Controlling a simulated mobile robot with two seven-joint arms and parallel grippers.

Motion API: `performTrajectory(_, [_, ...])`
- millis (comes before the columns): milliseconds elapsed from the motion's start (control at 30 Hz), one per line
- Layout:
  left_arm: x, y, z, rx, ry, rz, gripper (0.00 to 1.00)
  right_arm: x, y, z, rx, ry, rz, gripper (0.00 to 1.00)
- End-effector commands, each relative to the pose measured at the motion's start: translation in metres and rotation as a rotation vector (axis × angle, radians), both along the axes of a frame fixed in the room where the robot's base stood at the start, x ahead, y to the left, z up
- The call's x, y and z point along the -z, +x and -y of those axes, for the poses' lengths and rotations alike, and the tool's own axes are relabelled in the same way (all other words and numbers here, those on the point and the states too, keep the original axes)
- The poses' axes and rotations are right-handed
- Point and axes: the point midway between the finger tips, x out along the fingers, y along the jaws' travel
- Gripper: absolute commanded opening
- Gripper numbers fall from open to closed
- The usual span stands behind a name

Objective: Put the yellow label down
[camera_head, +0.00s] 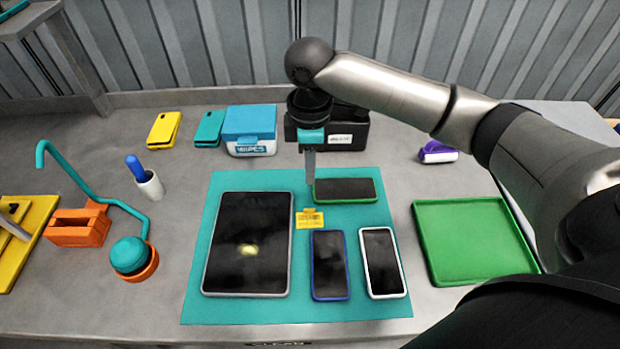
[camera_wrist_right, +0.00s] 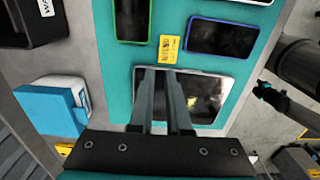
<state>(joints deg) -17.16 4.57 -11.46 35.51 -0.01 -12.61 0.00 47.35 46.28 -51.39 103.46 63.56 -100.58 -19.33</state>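The yellow label (camera_head: 309,219) is a small tag with dark print. It lies on the teal mat (camera_head: 196,312) between the black tablet (camera_head: 246,244) and the blue phone (camera_head: 329,265). It also shows in the right wrist view (camera_wrist_right: 169,49), just beyond the fingertips. My right gripper (camera_head: 310,183) points down above the mat, behind the label and apart from it. In its wrist view (camera_wrist_right: 162,72) a narrow gap shows between the fingers, with nothing held. A dark part with teal at the right of that view seems to be my left gripper (camera_wrist_right: 268,92); its fingers are unclear.
A green phone (camera_head: 345,190) lies close to the right gripper; a white phone (camera_head: 383,262) is further right. A green tray (camera_head: 474,242) lies right of the mat. A wipes box (camera_head: 249,130) and a black box (camera_head: 345,130) stand behind. Orange and teal items fill the left side.

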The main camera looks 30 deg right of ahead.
Motion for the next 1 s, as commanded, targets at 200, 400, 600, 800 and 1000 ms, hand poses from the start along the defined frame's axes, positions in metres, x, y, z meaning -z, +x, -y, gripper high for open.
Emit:
performTrajectory(200, [-0.017,0.0,0.0,0.0,0.0,0.0,0.5,-0.016,0.011,-0.004,-0.036,-0.009,-0.05,0.16])
performTrajectory(400, [-0.036,0.0,0.0,0.0,0.0,0.0,0.5,-0.028,0.026,-0.009,-0.105,-0.028,-0.135,0.16])
performTrajectory(600, [-0.04,0.0,0.0,0.0,0.0,0.0,0.5,-0.023,0.029,-0.009,-0.133,-0.038,-0.17,0.16])
performTrajectory(800, [-0.036,0.0,0.0,0.0,0.0,0.0,0.5,0.017,0.022,-0.007,-0.132,-0.039,-0.173,0.16])
performTrajectory(1000, [-0.033,0.0,0.0,0.0,0.0,0.0,0.5,0.055,0.015,-0.006,-0.132,-0.038,-0.171,0.16])
